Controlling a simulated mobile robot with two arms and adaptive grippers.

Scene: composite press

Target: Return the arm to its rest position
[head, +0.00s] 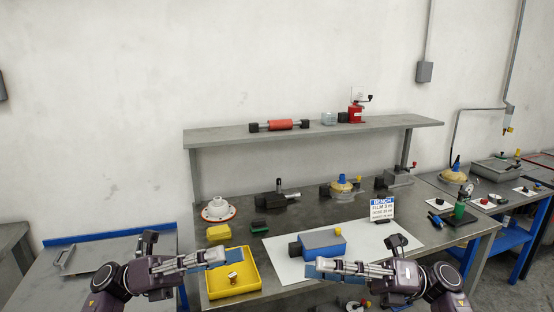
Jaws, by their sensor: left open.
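My left arm comes in from the lower left, and its gripper (214,257) hangs over the left part of the yellow tray (262,281). This gripper is open, and I see nothing held in it. My right arm comes in from the lower right, and its gripper (322,268) is over the white mat (287,268), in front of the blue and grey block (322,241). The right fingers are seen from the side and overlap, so their opening is hidden.
A small metal and brown part (233,278) lies in the tray. A white flanged part (218,209), a yellow block (219,232) and a bench sign (382,209) stand on the grey bench. A shelf (300,135) runs above. A lower grey table (90,270) is at left.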

